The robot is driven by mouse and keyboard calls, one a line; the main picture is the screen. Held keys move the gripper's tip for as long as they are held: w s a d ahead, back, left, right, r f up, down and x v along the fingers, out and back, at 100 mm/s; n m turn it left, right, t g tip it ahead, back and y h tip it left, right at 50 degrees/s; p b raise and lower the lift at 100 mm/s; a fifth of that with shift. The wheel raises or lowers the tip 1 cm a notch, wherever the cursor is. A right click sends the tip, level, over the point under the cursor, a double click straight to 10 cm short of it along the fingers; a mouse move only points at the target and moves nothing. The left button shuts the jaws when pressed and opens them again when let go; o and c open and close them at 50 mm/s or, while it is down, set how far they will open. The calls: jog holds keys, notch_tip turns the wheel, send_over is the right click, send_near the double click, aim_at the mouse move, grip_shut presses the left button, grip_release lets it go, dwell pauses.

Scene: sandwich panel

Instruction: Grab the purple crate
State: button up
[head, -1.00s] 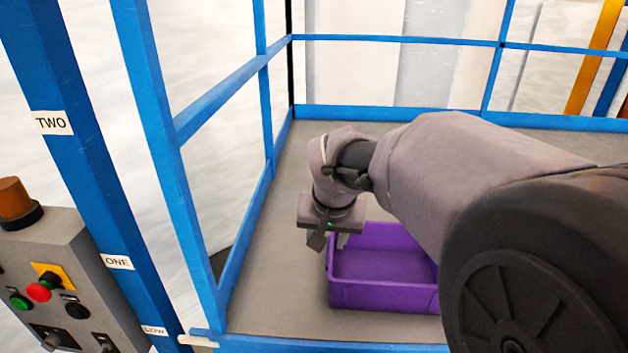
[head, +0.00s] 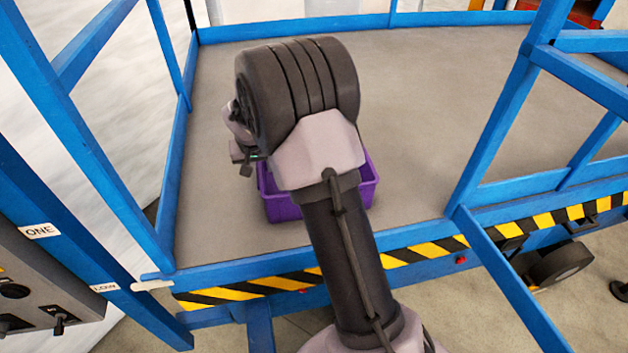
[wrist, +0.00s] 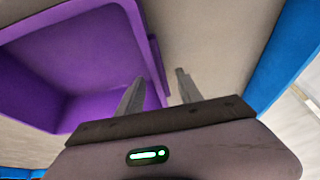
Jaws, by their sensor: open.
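The purple crate (head: 283,207) sits on the grey platform floor near its front edge, open side up. My arm hides much of it in the head view. In the wrist view the crate (wrist: 78,55) fills the upper left, and one of its walls lies close to my fingers. In the head view my gripper (head: 245,168) is at the crate's left side, partly hidden.
Blue rails (head: 92,150) enclose the platform at left, and another railing (head: 510,110) stands at right. A black-and-yellow striped edge (head: 420,255) runs along the front. A grey control box (head: 40,290) is at lower left. The platform floor (head: 430,110) behind the crate is clear.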

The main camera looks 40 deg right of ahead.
jog(key=shift+x, duration=0.9)
jog(key=shift+r, duration=0.15)
jog(key=shift+s, duration=0.1)
jog(key=shift+c, duration=0.4)
grip_shut()
